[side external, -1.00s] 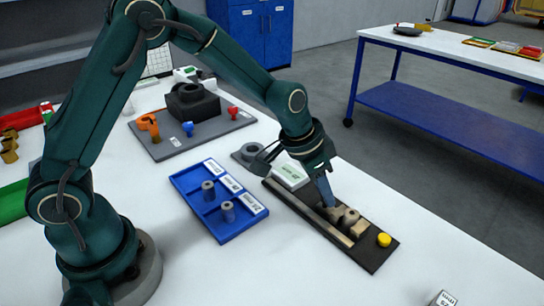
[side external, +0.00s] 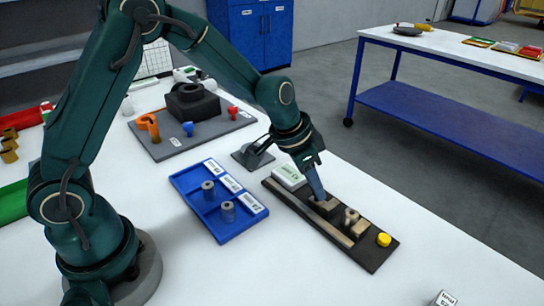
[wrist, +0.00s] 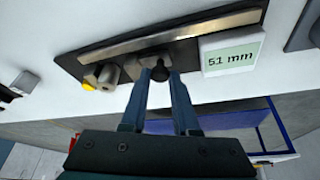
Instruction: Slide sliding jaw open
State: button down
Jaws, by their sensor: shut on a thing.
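The sliding jaw (side external: 325,208) is a brown block on a long dark base (side external: 372,255) with a pale rail along it. In the wrist view the sliding jaw (wrist: 150,58) carries a black round knob (wrist: 160,73). My gripper (wrist: 159,88) is shut on this knob, with a blue-grey finger on each side. In the side view my gripper (side external: 319,195) reaches down onto the jaw and hides part of it. A grey rounded part (side external: 351,216) stands at the other jaw, with a gap between it and the sliding jaw.
A display (wrist: 232,50) beside the base reads 51 mm. A yellow button (side external: 384,240) sits at the base's near end. A blue tray (side external: 228,236) with two grey cylinders lies to the left. A grey board (side external: 165,150) with a black block lies behind. The table's front right is mostly clear.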

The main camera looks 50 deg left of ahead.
jog(key=shift+a, duration=0.25)
jog(key=c, duration=0.9)
grip_release()
jog(key=shift+c, duration=0.2)
jog(key=shift+d+r, duration=0.1)
jog(key=shift+v, duration=2.45)
